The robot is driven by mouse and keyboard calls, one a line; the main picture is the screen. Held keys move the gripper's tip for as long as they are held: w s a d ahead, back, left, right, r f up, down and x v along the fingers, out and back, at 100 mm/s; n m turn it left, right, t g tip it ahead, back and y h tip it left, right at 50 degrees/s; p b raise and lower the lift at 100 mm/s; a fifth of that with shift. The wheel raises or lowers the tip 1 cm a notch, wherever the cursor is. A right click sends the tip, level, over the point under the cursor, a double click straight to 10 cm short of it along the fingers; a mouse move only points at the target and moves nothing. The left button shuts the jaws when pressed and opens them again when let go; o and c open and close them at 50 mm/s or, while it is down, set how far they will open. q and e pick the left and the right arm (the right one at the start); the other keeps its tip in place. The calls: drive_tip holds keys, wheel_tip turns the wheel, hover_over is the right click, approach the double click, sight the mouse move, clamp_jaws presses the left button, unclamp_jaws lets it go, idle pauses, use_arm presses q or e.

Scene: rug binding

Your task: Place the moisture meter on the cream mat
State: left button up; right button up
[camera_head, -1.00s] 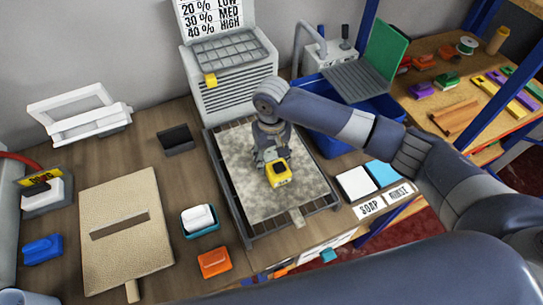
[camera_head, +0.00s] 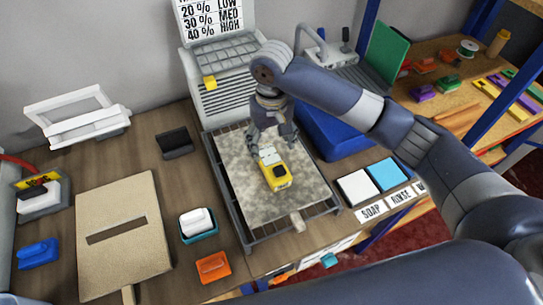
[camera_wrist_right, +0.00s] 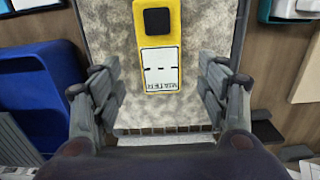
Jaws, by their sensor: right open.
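The yellow moisture meter (camera_head: 275,176), with a dark square and a white label, lies flat on the mottled cream-grey mat (camera_head: 236,160) on the dark rack. In the right wrist view the meter (camera_wrist_right: 160,50) lies on the same mat (camera_wrist_right: 110,40), its label end towards me. My right gripper (camera_head: 271,145) is open at the label end of the meter. In the right wrist view its fingers (camera_wrist_right: 160,95) stand wide apart, one on each side, with a gap to the meter. My left gripper is not in view.
A beige slotted board (camera_head: 118,205) lies at the left. A teal tray (camera_head: 198,226) with a white item and an orange block (camera_head: 213,266) are left of the rack (camera_head: 245,230). A blue bin (camera_head: 330,133) and white and blue pads (camera_head: 357,188) are right of it.

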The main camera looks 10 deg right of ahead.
sight(271, 160)
drive_tip(key=shift+r, duration=2)
